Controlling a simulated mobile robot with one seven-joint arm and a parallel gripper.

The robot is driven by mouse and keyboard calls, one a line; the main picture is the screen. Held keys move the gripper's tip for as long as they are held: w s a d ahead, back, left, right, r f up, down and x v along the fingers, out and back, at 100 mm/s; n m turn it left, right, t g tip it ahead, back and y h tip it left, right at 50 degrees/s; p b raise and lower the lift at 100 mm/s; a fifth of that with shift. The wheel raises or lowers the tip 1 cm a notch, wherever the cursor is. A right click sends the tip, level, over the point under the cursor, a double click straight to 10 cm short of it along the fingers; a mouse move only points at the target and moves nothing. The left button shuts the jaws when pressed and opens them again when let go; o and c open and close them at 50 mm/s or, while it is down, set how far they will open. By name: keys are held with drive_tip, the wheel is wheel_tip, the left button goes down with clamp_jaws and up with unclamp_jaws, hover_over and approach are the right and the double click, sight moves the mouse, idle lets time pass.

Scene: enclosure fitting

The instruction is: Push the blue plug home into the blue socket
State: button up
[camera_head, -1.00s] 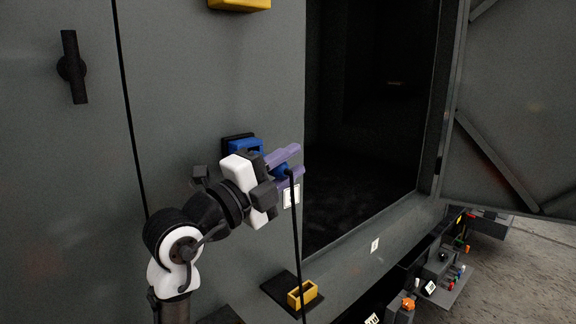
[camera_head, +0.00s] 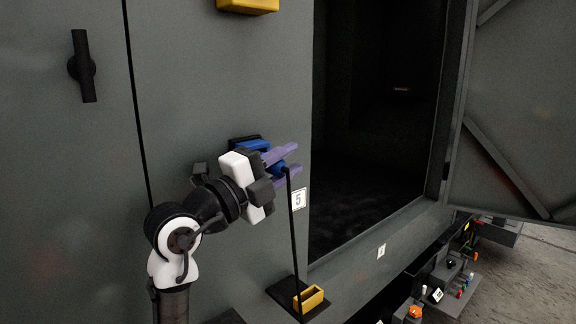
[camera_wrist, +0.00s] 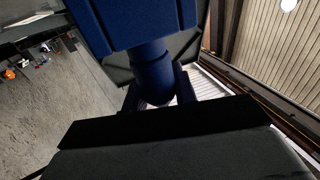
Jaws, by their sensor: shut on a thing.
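The blue socket (camera_head: 253,144) is on the grey cabinet wall, on a dark backing and partly hidden behind my gripper. My gripper (camera_head: 286,163) has purple fingers and is shut on the blue plug (camera_head: 279,168), just right of and slightly below the socket in the picture. A black cable hangs down from the plug. In the wrist view, a blue rounded piece (camera_wrist: 153,76) sits between the fingers, with a blue block (camera_wrist: 130,22) above it. The gripper hides the space between plug and socket, so I cannot tell whether they touch.
A yellow socket (camera_head: 308,298) is on a dark plate below, and a yellow fitting (camera_head: 248,5) is above. A label reading 5 (camera_head: 298,198) is beside the gripper. The cabinet opening (camera_head: 370,130) is dark, with its door (camera_head: 520,100) swung open at right.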

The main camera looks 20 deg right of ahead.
sight(269, 170)
drive_tip(key=shift+w+a, duration=0.1)
drive_tip(key=shift+w, duration=0.1)
drive_tip(key=o, duration=1.1)
drive_tip(key=shift+w, duration=0.1)
drive_tip(key=shift+b+v, duration=1)
drive_tip(key=shift+v, duration=2.8)
